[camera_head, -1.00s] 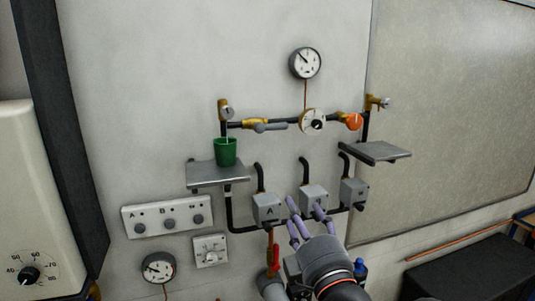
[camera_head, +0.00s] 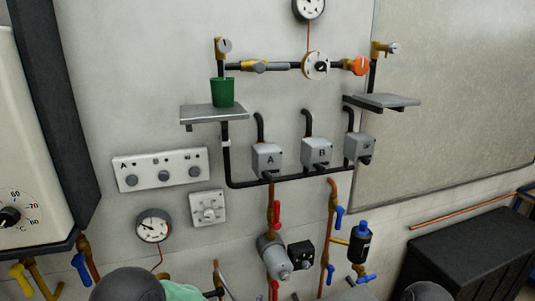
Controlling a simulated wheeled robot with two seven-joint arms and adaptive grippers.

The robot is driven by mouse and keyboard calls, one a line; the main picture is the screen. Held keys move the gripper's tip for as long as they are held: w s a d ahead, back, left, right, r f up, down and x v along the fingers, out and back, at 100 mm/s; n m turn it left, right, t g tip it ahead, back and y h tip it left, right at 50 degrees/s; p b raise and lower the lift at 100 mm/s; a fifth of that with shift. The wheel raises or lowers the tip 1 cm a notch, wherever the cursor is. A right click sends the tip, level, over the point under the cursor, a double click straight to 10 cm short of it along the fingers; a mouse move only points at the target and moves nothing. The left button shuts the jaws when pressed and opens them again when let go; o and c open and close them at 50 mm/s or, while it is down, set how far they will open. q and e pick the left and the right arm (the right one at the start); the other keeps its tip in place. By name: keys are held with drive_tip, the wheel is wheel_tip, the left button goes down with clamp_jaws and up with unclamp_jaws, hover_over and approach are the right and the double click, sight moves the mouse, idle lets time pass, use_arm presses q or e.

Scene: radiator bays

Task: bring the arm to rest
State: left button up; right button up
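Neither gripper shows in the head view. Two dark rounded shapes, which look like parts of my own arms, stand at the bottom edge, one left of the middle and one on the right. The fingers are out of frame or hidden, so I cannot see whether they hold anything. No gripper is seen touching the pipework on the wall.
A green cup (camera_head: 222,92) stands on the left metal shelf (camera_head: 205,116). A second shelf (camera_head: 385,102) at the right is bare. Grey boxes, including box A (camera_head: 266,158), and red-handled valves (camera_head: 277,214) project from the wall. A black cabinet (camera_head: 470,262) stands lower right.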

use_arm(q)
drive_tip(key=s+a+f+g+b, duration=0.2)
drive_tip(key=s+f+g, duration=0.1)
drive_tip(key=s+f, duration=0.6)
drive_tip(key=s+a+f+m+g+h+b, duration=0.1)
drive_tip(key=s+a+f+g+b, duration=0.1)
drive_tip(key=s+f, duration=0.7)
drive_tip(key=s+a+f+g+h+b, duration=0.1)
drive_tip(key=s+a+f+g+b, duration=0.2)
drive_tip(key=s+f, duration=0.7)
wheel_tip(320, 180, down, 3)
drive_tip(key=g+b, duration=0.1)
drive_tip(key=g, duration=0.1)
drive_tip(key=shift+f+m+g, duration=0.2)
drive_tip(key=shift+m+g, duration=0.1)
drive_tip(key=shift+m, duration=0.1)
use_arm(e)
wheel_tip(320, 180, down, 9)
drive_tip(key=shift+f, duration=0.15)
